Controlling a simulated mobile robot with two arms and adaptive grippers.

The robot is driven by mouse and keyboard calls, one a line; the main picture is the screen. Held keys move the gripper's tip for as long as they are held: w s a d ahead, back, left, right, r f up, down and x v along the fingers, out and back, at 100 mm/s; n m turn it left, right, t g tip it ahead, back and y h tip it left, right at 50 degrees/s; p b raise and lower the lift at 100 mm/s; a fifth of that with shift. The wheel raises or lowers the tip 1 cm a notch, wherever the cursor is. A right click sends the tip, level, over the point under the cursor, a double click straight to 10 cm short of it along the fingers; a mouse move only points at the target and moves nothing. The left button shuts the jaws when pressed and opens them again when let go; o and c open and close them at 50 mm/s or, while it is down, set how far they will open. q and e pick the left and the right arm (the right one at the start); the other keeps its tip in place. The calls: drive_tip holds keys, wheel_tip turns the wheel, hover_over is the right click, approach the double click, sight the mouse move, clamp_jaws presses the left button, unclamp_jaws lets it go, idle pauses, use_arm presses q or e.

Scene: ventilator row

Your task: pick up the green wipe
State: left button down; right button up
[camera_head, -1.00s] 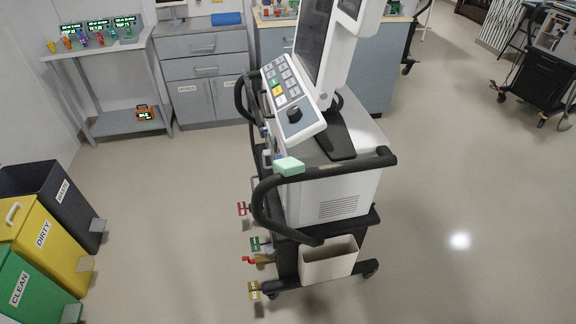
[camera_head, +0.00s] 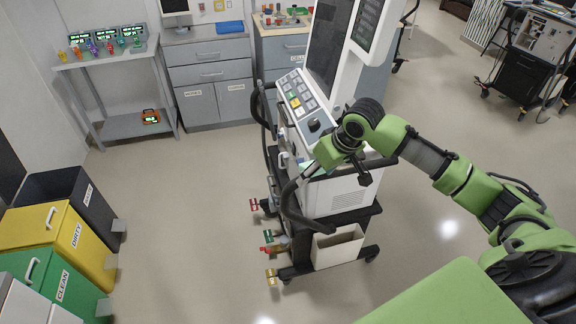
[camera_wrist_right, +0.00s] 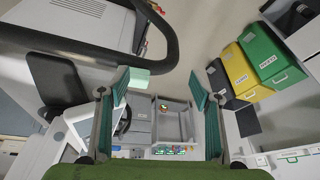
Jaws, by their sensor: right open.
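The green wipe (camera_wrist_right: 139,78) is a small pale green block at the ventilator cart's dark handle. In the right wrist view it shows just past the tip of the left-hand finger, at the left side of the gap. In the head view my right gripper mostly hides it. My right gripper (camera_wrist_right: 158,90) is open, with nothing between its fingers. In the head view it is over the cart's handle, beside the control panel. I cannot tell whether a finger touches the wipe. My left gripper is not in view.
The ventilator cart (camera_head: 345,195) stands close under my right arm, with its curved dark handle (camera_head: 287,205) and a pale bin (camera_head: 338,246) low down. CLEAN (camera_head: 62,285), DIRTY (camera_head: 70,240) and black bins are at the left. Floor between them is clear.

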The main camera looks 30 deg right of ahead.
drive_tip(key=w+d+r+m, duration=0.1)
drive_tip(key=d+r, duration=0.4)
drive_tip(key=r, duration=0.4)
drive_tip(key=p, duration=0.2)
hover_over(321, 170)
wheel_tip(321, 170, down, 8)
drive_tip(key=shift+r, duration=0.1)
drive_tip(key=shift+w+a+f+p, duration=0.15)
drive_tip(key=shift+w+f+p, duration=0.1)
drive_tip(key=shift+f+p, duration=0.35)
drive_tip(key=p+x, duration=0.1)
drive_tip(key=x, duration=0.2)
drive_tip(key=shift+w+p, duration=0.2)
drive_tip(key=shift+p, duration=0.15)
drive_tip(key=shift+w+f, duration=0.2)
drive_tip(key=shift+f, duration=0.25)
drive_tip(key=shift+s, duration=0.1)
drive_tip(key=c, duration=1.1)
drive_tip(key=shift+r, duration=0.1)
